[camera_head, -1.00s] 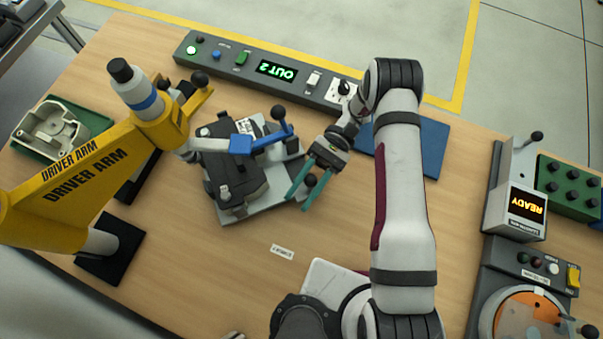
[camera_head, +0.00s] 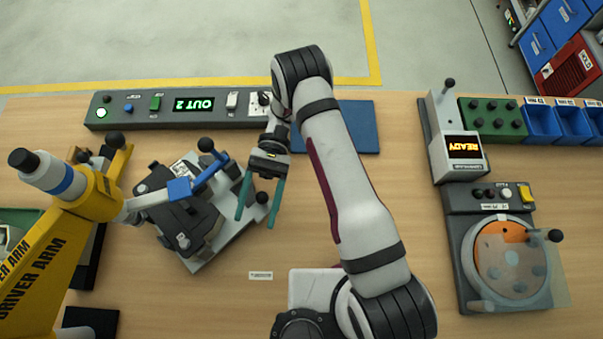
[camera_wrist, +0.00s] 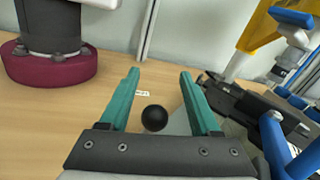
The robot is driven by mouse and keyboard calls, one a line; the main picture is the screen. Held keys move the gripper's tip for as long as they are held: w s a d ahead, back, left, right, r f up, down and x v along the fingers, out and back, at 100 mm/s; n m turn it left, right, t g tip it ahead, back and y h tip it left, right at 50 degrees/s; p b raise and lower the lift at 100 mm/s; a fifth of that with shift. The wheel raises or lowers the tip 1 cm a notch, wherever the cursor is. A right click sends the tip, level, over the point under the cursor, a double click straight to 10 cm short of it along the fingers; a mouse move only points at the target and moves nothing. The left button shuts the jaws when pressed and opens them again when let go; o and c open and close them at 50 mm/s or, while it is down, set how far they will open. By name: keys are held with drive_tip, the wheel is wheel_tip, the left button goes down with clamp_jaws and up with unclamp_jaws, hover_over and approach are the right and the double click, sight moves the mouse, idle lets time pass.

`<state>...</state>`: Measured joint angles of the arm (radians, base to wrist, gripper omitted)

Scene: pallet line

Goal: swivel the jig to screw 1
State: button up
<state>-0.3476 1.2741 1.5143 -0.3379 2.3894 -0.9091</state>
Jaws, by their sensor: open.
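The jig is a dark grey block (camera_head: 187,222) on a light grey plate (camera_head: 215,245), turned at an angle on the table. A blue clamp lever (camera_head: 190,186) with a black knob lies across its top. A second black ball knob (camera_head: 262,197) sits at the plate's right corner; it also shows in the wrist view (camera_wrist: 154,118). My gripper (camera_head: 257,217) has two teal fingers, apart, with nothing held. In the wrist view the knob lies between and beyond the open fingers; I cannot tell its height relative to them. Screw 1 cannot be made out.
The yellow driver arm (camera_head: 75,215) reaches over the jig's left side. A blue mat (camera_head: 345,127) lies behind my arm.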

drive_tip(key=w+d+r, duration=0.3)
drive_tip(key=d+r, duration=0.6)
drive_tip(key=d, duration=0.2)
drive_tip(key=shift+w+d, duration=0.1)
drive_tip(key=c, duration=0.4)
drive_tip(key=shift+w, duration=0.1)
drive_tip(key=shift+c, duration=1)
drive_tip(key=w+a+f+n+t+h, duration=0.1)
drive_tip(key=a+n, duration=0.1)
drive_tip(key=n, duration=0.2)
drive_tip(key=w+a+n+t+h, duration=0.1)
drive_tip(key=w+a+n+t, duration=0.1)
drive_tip(key=n, duration=0.2)
drive_tip(key=w+a+f+n+t+h, duration=0.1)
drive_tip(key=w+a+n+t, duration=0.1)
drive_tip(key=n, duration=0.2)
drive_tip(key=shift+f+h, duration=0.3)
clamp_jaws()
drive_tip(key=w+a+r+n+t+y, duration=0.2)
drive_tip(key=w+a+n+t, duration=0.3)
drive_tip(key=a+n, duration=0.45)
drive_tip(key=w+a+r+n+t+y, duration=0.1)
drive_tip(key=w+a+n+t, duration=0.4)
drive_tip(key=a, duration=0.7)
drive_tip(key=shift+n+g, duration=0.3)
drive_tip(key=shift+n, duration=0.05)
drive_tip(key=x, duration=0.9)
drive_tip(key=shift+s+a, duration=1.45)
drive_tip(key=shift+s, duration=0.05)
